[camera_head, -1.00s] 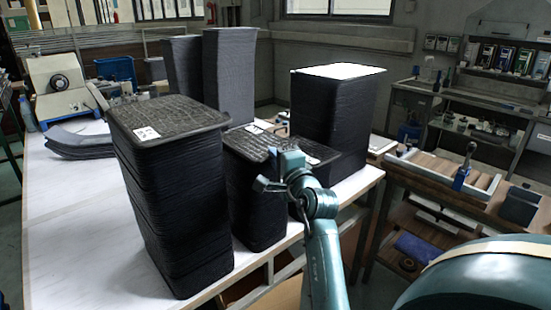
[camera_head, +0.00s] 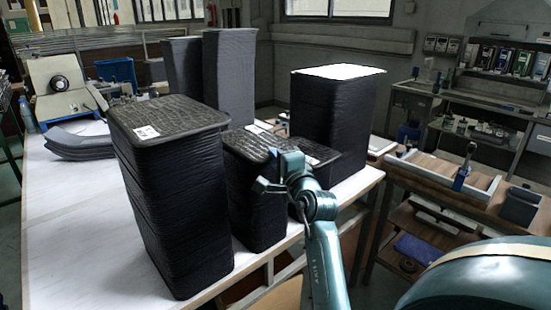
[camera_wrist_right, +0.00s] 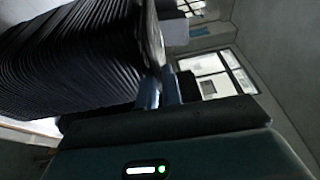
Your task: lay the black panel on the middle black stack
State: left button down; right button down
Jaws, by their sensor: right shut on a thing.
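The middle black stack (camera_head: 256,210) stands on the white table between a taller black stack at left and one at right. A dark panel (camera_head: 250,146) lies level at the top of the middle stack, with no clear gap beneath it. My right gripper (camera_head: 278,168) is shut on the near right edge of this black panel. In the right wrist view the fingers (camera_wrist_right: 160,92) meet the edge beside a many-layered black stack (camera_wrist_right: 75,60); the exact contact is hard to see. My left gripper is not in view.
The tall left stack (camera_head: 180,210) has a white label on top. The right stack (camera_head: 335,115) has a white top. Grey stacks (camera_head: 229,75) stand behind, and loose curved panels (camera_head: 80,142) lie at left. The white table (camera_head: 80,225) is clear at front left.

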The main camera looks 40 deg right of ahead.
notch_tip(320, 180, down, 2)
jog(key=shift+f+g, duration=0.1)
jog(key=shift+g, duration=0.2)
jog(key=c, duration=1.6)
grip_release()
jog(key=shift+c, duration=0.2)
jog(key=shift+o, duration=0.7)
jog(key=r+b+v, duration=0.1)
jog(key=b+v, duration=0.1)
jog(key=v, duration=0.9)
jog(key=shift+s, duration=0.3)
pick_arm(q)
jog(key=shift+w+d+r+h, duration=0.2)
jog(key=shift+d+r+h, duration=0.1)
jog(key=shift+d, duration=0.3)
pick_arm(e)
jog(key=shift+s+a+r, duration=0.1)
jog(key=shift+s+r, duration=0.1)
jog(key=shift+r, duration=0.05)
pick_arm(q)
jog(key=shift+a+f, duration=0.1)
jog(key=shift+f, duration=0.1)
